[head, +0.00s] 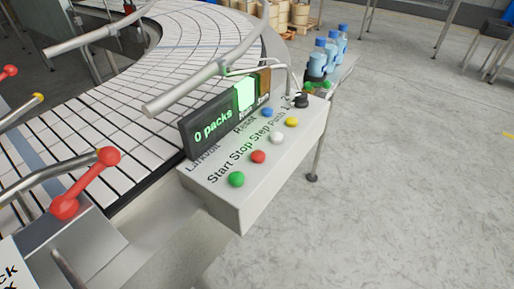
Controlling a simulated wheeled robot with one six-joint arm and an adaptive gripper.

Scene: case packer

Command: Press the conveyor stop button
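The control box (250,195) stands in the middle of the head view, beside the conveyor. The stop button is the red round button (258,156) on its sloped top, near the printed word Stop. It sits between the green button (236,179) by the word Start and a white button (277,138). Nothing covers the red button. My gripper is not in view.
A display (213,132) reading "0 packs" stands behind the buttons. The slatted conveyor (110,120) curves at left, with grey rails (205,75) above it. A red-ended lever (85,183) is at lower left. Blue bottles (328,48) stand behind. Floor at right is clear.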

